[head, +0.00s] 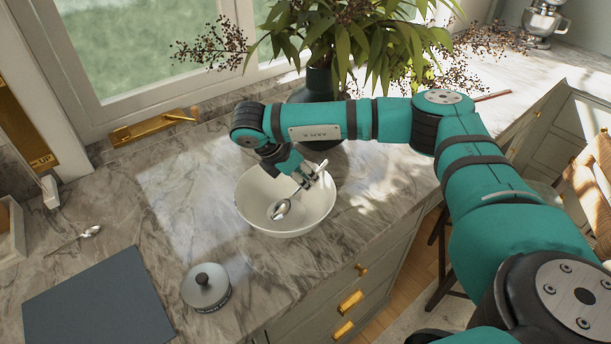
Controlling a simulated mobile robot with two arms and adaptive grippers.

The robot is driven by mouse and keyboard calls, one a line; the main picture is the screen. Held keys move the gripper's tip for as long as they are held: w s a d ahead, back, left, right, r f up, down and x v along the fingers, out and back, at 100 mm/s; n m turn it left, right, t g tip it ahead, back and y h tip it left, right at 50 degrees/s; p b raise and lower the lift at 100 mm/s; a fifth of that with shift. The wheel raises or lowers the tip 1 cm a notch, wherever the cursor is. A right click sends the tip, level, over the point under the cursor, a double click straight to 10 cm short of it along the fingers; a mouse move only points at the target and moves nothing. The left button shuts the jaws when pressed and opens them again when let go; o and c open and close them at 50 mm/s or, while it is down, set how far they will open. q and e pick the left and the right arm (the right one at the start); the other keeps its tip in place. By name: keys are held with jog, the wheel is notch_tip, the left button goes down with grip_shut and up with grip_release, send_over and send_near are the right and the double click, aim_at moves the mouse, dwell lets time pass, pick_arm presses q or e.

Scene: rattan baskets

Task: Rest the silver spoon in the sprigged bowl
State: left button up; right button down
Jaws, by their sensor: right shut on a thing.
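The bowl (255,220) is white and stands upright on the marble counter, near its front edge. I cannot make out a sprig pattern on it from here. A silver spoon (280,209) slants down into the bowl, its round end low inside and its handle up at my right gripper (307,182). My right gripper is over the bowl's far right part and shut on the spoon's handle. Whether the spoon touches the bowl's inside I cannot tell. A second spoon (91,232) lies on the counter at the left. My left gripper is not in view.
A leafy plant in a dark vase (319,82) stands behind my right arm. The counter left of the bowl is clear. Drawers with brass handles are below the counter edge.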

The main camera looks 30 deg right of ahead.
jog(key=c, duration=1.3)
grip_release()
jog(key=shift+c, duration=0.2)
jog(key=v, duration=1.2)
jog(key=shift+f, duration=0.1)
